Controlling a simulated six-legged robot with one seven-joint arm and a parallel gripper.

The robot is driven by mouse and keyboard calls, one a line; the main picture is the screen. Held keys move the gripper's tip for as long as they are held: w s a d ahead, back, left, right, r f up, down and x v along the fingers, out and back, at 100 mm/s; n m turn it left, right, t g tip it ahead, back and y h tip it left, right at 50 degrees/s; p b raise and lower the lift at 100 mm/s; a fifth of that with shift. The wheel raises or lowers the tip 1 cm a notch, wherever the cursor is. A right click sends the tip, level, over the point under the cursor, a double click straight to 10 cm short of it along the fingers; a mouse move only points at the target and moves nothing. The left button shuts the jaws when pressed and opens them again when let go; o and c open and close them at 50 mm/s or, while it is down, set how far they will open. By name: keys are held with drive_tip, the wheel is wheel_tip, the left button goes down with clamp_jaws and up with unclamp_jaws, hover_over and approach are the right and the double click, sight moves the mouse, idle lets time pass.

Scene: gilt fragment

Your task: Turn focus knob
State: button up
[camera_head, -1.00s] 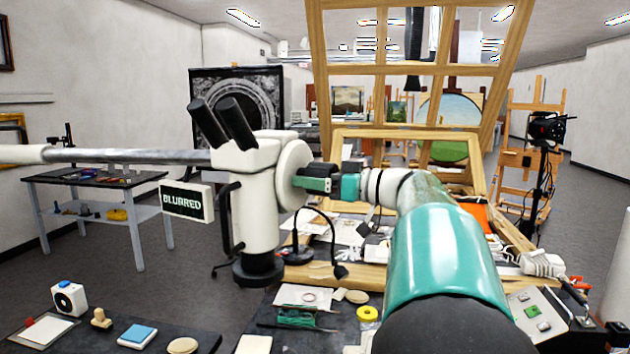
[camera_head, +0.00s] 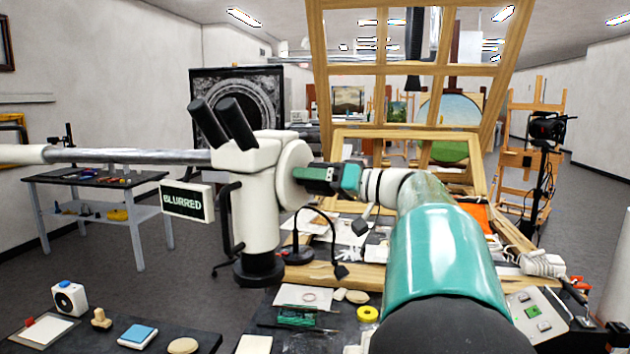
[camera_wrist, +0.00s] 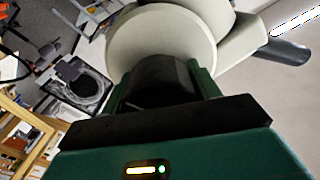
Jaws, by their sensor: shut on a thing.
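The white microscope (camera_head: 258,210) with black eyepieces stands in the middle left of the head view. A round cream disc (camera_head: 293,175) is on its right side, and the disc fills the upper middle of the wrist view (camera_wrist: 165,38). A dark focus knob (camera_wrist: 158,84) sticks out from the disc. My green and black gripper (camera_head: 312,175) reaches it from the right and is shut on the knob, with a green finger on each side in the wrist view. A sign on the microscope (camera_head: 188,202) reads "BLURRED".
A wooden easel frame (camera_head: 410,130) stands behind my arm. A worktable (camera_head: 235,325) in front holds papers, a yellow tape roll (camera_head: 367,314) and small tools. A black desk lamp (camera_head: 340,270) bends beside the microscope base. A side table (camera_head: 95,176) stands at left.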

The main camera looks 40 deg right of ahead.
drive_tip(key=o, duration=1)
drive_tip(key=v, duration=1.4)
drive_tip(key=shift+w, duration=0.1)
idle(0.8)
